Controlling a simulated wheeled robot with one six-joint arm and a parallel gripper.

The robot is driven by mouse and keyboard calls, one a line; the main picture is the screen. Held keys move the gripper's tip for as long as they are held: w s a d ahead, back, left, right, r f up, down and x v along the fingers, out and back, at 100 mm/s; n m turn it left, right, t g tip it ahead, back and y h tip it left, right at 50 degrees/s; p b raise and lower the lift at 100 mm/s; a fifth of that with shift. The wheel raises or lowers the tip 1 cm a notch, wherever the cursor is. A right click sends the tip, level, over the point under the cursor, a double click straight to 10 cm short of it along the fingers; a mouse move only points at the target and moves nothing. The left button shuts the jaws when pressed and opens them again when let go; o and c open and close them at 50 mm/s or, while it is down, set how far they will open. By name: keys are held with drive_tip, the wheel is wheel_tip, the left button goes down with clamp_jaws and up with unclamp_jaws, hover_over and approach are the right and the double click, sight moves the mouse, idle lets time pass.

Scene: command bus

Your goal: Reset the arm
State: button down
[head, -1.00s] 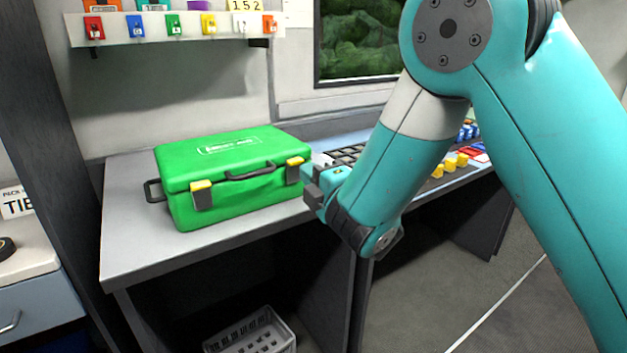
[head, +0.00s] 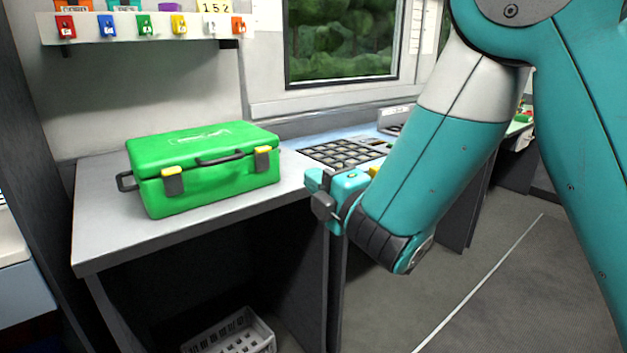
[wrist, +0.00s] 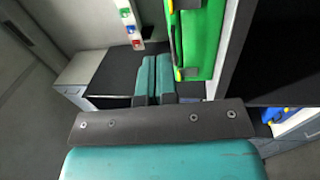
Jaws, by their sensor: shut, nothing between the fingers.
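My gripper (head: 318,194) is in front of the desk's front edge in the head view, to the right of the green case and apart from it. Its fingers are together and nothing shows between them. In the wrist view the two teal fingers (wrist: 153,78) lie side by side. My teal and white arm reaches in from the upper right of the head view and hides part of the desk behind it.
A closed green case (head: 205,165) with yellow-tipped latches stands on the grey desk (head: 110,235). A panel of dark square keys (head: 340,153) lies behind my gripper. A white basket (head: 235,335) is on the floor below. Open floor (head: 480,270) lies at right.

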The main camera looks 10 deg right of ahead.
drive_tip(key=shift+d, duration=0.1)
drive_tip(key=s+d+f+m+g+h, duration=0.35)
drive_tip(key=d+m+g+h, duration=0.2)
drive_tip(key=m, duration=0.75)
drive_tip(key=s+a+m+g+y, duration=0.3)
drive_tip(key=s+g, duration=0.9)
drive_tip(key=s, duration=1.1)
wheel_tip(320, 180, up, 14)
drive_tip(key=h+p, duration=0.1)
drive_tip(key=p, duration=1.2)
drive_tip(key=shift+s+a+p, duration=0.2)
drive_tip(key=shift+p, duration=0.1)
drive_tip(key=shift+g, duration=0.25)
